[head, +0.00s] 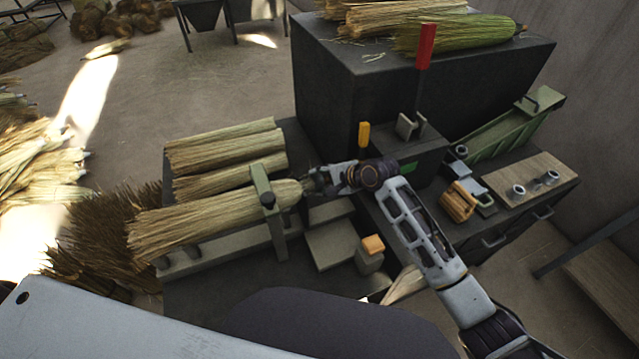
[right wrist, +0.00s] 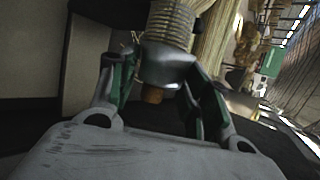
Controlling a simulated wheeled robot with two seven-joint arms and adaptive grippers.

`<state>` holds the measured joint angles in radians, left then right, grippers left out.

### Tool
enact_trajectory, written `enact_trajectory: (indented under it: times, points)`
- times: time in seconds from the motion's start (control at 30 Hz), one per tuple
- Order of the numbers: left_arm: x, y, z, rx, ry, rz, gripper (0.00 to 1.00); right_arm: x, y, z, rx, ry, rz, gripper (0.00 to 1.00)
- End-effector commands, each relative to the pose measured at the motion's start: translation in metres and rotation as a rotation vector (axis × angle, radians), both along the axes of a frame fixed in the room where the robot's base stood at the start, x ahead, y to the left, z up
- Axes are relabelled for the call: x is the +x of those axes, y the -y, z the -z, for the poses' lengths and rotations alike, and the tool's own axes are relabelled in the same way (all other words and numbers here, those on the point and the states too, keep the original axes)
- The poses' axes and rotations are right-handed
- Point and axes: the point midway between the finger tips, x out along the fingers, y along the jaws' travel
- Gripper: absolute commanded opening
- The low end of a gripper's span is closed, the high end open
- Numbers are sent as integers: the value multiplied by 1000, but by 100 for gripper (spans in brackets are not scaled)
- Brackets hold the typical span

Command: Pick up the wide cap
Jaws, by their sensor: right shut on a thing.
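My right gripper (head: 314,182) is at the narrow end of the bundled broom (head: 205,220) on the bench. In the right wrist view its two fingers (right wrist: 165,95) close around a smooth grey metal cap (right wrist: 165,65). The cap sits against the wire-wound neck (right wrist: 171,22) of the broom, and a small brown stub (right wrist: 153,95) sticks out of it. In the head view the gripper hides this cap. Two small metallic caps (head: 518,191) (head: 550,178) stand on a wooden board at the right. My left gripper is not in view.
An upright clamp (head: 267,205) straddles the broom. Straw bundles (head: 220,145) lie behind it. A red-handled lever (head: 426,48) rises from a dark machine block. An orange-topped post (head: 372,245) stands in front of my right arm. The wooden board (head: 535,172) has bare room around its caps.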

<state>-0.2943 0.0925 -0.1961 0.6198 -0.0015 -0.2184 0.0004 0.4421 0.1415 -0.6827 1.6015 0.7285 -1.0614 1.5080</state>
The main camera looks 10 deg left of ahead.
Motion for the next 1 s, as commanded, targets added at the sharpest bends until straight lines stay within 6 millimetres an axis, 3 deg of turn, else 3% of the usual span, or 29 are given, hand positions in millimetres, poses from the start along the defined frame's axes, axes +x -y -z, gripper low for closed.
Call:
enact_trajectory:
  times: [0.37,0.67,1.0]
  points:
    - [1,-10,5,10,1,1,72,28,38,-5,6,10,4,22]
    - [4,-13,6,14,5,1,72,11,68,2,3,7,2,22]
    - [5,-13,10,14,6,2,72,-16,121,12,2,5,2,22]
